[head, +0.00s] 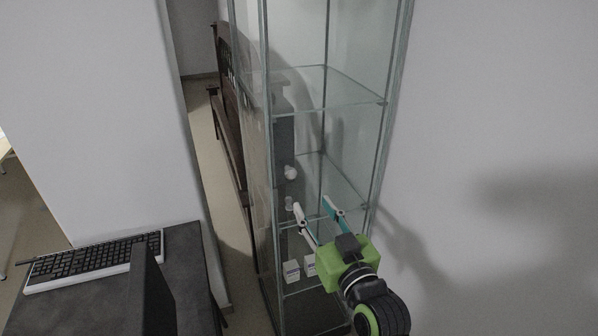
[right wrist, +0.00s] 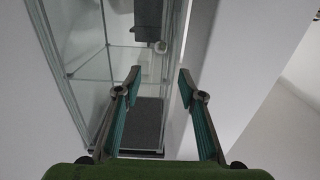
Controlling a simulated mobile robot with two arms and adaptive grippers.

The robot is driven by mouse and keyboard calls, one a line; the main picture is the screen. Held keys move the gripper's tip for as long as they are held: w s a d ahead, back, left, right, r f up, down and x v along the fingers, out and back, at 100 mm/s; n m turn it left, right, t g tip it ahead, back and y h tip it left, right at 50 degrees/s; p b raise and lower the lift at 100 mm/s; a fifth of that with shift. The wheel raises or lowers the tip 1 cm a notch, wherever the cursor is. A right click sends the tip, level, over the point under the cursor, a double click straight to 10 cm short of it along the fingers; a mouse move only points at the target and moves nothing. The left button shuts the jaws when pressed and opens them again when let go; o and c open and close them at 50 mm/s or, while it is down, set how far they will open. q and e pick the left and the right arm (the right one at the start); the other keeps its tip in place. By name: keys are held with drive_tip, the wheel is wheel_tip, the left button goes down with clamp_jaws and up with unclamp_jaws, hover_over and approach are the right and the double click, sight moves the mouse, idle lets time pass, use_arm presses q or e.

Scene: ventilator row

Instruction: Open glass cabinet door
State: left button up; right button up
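The tall glass cabinet (head: 385,130) with thin grey metal edges stands against the wall in the middle of the head view. Its glass shelves (head: 340,88) show through clear panes, and I cannot make out any open gap at the door. My right gripper (head: 315,205) is open in front of the cabinet's lower half, its fingers pointing at the glass. In the right wrist view the fingers (right wrist: 159,78) are spread with nothing between them, and the cabinet frame (right wrist: 176,60) lies beyond them. A small round pale thing (right wrist: 160,47) shows there; I cannot tell whether it is a knob. My left gripper is out of view.
Small white boxes (head: 291,270) and a round white item (head: 290,172) show inside the cabinet. A dark desk (head: 195,270) with a keyboard (head: 92,260) stands at the lower left. A dark wooden bench (head: 232,135) stands behind the cabinet's left side. Bare wall is at the right.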

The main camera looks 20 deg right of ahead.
sight(292, 174)
drive_tip(key=w+p, duration=0.1)
drive_tip(key=w, duration=0.6)
drive_tip(key=w+p, duration=0.1)
drive_tip(key=w, duration=0.3)
drive_tip(key=shift+w+a+p, duration=0.1)
drive_tip(key=shift+a+p, duration=0.15)
drive_tip(key=shift+p, duration=0.05)
drive_tip(key=shift+w+f, duration=0.1)
drive_tip(key=shift+w, duration=0.8)
clamp_jaws()
